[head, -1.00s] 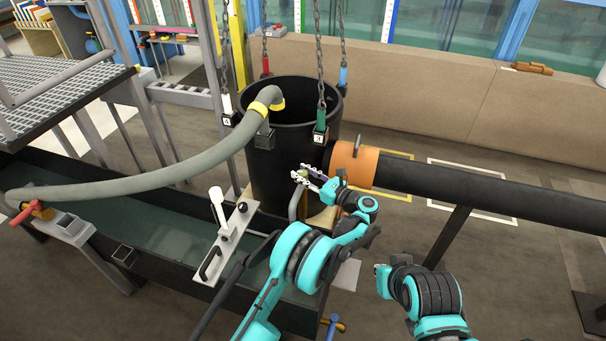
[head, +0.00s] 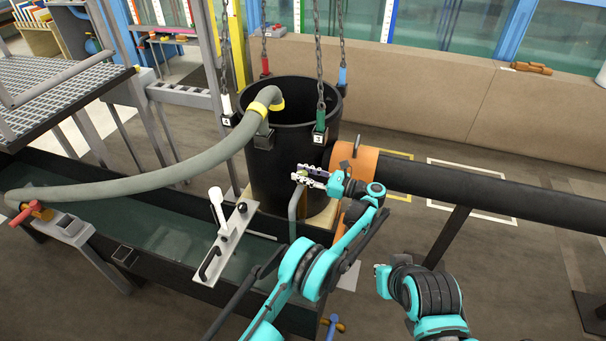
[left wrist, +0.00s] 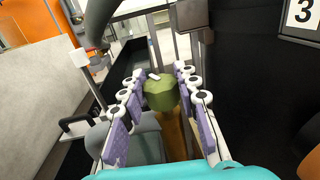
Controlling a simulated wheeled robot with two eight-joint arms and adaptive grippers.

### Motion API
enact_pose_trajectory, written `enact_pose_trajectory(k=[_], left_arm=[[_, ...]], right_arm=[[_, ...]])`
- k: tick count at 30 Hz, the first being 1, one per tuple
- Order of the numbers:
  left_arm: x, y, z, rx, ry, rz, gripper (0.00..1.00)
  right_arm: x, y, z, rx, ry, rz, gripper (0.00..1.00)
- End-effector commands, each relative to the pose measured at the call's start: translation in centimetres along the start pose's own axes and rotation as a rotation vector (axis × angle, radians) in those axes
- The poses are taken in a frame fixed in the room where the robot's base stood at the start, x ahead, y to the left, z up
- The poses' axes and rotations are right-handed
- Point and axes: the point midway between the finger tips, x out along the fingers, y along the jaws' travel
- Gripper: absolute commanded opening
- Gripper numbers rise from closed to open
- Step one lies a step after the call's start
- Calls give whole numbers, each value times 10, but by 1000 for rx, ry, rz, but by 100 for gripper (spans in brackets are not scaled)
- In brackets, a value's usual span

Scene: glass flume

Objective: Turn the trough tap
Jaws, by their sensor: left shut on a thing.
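The tap shows in the left wrist view as an olive-green knob (left wrist: 160,94) with a small white mark on its top. In the head view it sits at the upper end of a bent grey pipe (head: 294,203) in front of the black tub, mostly hidden by my fingers. My left gripper (head: 304,174) is shut on the knob, with one purple-padded finger on each side of it. The long dark trough (head: 170,232) with greenish water runs below and to the left.
A black tub (head: 285,110) hangs on chains right behind the tap. An orange collar (head: 358,166) and black pipe (head: 450,188) lie to the right. A white lever (head: 217,206) stands on a plate across the trough. A red-handled valve (head: 27,213) is at far left.

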Motion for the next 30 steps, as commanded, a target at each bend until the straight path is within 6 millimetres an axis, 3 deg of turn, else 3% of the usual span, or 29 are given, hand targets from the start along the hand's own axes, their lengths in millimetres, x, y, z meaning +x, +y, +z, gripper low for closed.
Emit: enact_pose_trajectory(k=[1, 2, 4, 16, 30], left_arm=[[2, 0, 0, 0, -1, 1, 2], [2, 0, 0, 0, -1, 1, 33], [2, 0, 0, 0, -1, 1, 52], [1, 0, 7, 0, 0, 0, 53], [1, 0, 89, 0, 0, 1, 53]], right_arm=[[0, 0, 0, 0, 0, 0, 0], [0, 0, 0, 0, 0, 0, 0], [0, 0, 0, 0, 0, 0, 0], [0, 0, 0, 0, 0, 0, 0], [0, 0, 0, 0, 0, 0, 0]])
